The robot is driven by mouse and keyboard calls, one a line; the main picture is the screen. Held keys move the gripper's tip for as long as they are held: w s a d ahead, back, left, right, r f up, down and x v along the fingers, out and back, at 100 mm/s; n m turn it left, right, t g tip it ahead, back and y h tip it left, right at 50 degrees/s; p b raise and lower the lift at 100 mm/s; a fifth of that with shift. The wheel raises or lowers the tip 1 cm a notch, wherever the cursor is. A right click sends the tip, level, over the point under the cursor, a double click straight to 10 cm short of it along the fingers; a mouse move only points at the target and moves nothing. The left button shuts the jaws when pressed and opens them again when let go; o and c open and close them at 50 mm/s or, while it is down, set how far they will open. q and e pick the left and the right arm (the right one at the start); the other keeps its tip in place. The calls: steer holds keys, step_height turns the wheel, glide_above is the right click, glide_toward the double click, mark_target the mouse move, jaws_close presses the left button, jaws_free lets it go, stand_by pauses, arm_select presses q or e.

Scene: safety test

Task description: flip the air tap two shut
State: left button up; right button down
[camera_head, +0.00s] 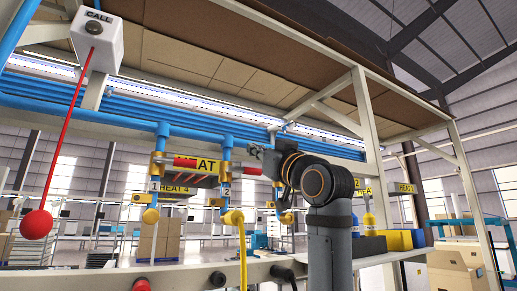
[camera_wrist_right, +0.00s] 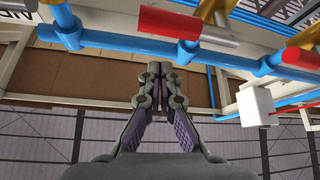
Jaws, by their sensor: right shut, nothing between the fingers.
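Air tap two (camera_head: 225,184) hangs on a blue drop pipe, with a "2" plate on its brass body. Its red handle (camera_head: 247,170) points sideways to the right, across the pipe; it also shows in the right wrist view (camera_wrist_right: 155,22). My right gripper (camera_head: 262,155) is just above and right of the handle's end. In the right wrist view its fingers (camera_wrist_right: 168,105) are together and empty, apart from the handle. Part of the gripper is hard to make out in the head view. My left gripper is not in view.
Tap one (camera_head: 155,184) stands left, its red handle (camera_head: 195,163) also sideways. A yellow hose (camera_head: 241,245) hangs below tap two. Blue pipes (camera_head: 120,115) run overhead. A call box (camera_head: 97,40) hangs at upper left with a red cord and ball (camera_head: 37,224).

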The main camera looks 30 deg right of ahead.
arm_select(q)
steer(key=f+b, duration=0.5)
steer(key=b, duration=0.2)
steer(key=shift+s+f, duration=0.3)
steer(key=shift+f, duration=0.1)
arm_select(e)
steer(key=a+v, duration=0.1)
steer(key=v, duration=0.9)
steer(key=shift+s, duration=0.25)
steer(key=shift+a, duration=0.1)
